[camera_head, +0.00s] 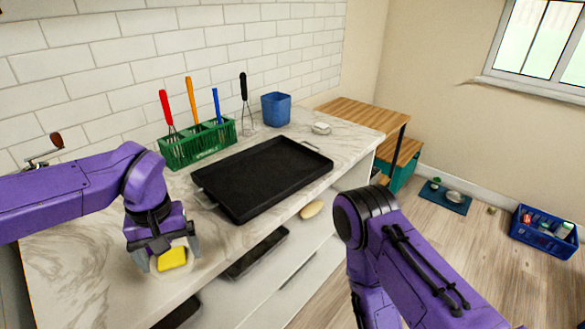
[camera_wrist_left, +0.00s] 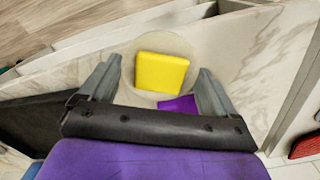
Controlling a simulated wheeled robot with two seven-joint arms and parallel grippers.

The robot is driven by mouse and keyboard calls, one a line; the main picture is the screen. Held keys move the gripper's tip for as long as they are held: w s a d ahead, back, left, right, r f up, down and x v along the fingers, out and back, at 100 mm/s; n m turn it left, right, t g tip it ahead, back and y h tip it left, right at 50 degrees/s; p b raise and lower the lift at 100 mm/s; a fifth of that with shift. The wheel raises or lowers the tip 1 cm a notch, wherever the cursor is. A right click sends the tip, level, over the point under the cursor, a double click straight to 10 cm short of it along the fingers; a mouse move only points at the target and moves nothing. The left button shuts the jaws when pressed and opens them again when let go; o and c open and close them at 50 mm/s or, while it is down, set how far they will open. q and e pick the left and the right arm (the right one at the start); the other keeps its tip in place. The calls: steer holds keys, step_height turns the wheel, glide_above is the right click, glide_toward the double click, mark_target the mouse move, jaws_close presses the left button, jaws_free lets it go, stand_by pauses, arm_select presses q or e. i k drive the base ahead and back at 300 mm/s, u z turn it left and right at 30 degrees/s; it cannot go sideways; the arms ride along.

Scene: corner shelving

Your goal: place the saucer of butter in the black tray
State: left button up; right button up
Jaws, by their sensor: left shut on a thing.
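The butter is a yellow block (camera_head: 172,259) on a pale round saucer (camera_wrist_left: 160,40). In the head view the saucer is mostly hidden by the fingers and butter. My left gripper (camera_head: 167,254) is shut on the saucer, with its fingers on either side in the left wrist view (camera_wrist_left: 158,88). It is over the near left part of the counter; any gap beneath the saucer is unclear. The black tray (camera_head: 265,175) lies empty on the counter, to the right of and beyond my left gripper. My right arm shows at lower right, but its gripper is out of view.
A green rack (camera_head: 197,146) with upright utensils stands behind the tray, against the tiled wall. A whisk (camera_head: 246,105), a blue container (camera_head: 276,109) and a small pale item (camera_head: 321,128) stand farther right. A beige oval object (camera_head: 312,209) lies below the counter edge.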

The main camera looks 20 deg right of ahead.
mark_target(269, 177)
steer(key=z, duration=0.7)
steer(key=i, duration=0.7)
steer(key=z, duration=0.45)
